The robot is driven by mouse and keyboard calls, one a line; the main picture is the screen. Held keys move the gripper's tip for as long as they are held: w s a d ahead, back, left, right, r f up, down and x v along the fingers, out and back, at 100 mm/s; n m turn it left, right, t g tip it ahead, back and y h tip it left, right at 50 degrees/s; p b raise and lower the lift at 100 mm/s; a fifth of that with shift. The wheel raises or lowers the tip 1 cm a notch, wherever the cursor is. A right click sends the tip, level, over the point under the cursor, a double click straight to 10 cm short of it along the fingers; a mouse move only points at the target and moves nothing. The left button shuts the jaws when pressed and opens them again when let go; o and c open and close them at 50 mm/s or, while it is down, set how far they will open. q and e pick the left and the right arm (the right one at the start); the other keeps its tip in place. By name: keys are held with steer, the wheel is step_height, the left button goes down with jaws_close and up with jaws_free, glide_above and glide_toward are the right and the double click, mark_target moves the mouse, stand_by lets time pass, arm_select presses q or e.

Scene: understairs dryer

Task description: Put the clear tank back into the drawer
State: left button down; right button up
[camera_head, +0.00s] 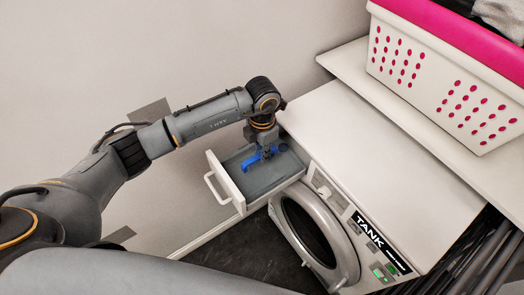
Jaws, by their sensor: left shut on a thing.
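The drawer (226,182) is pulled out from the dryer's upper left front, with its white handle facing left. The clear tank (268,177) shows as a grey, see-through body within the drawer's walls; I cannot tell whether it rests fully on the bottom. Its blue handle (249,162) is on top. My left gripper (265,152) points down over the drawer and is shut on the tank at the blue part. The fingers partly hide the grip. My right gripper is not in view.
A white basket (440,75) with a pink rim stands on the shelf at upper right. The dryer's top is clear. A wall lies behind my left arm.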

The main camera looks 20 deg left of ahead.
arm_select(q)
steer(key=shift+f+b, duration=0.6)
steer(key=shift+f, duration=0.15)
steer(key=c, duration=1.3)
jaws_free()
step_height(320, 180, up, 12)
steer(key=shift+r, duration=0.1)
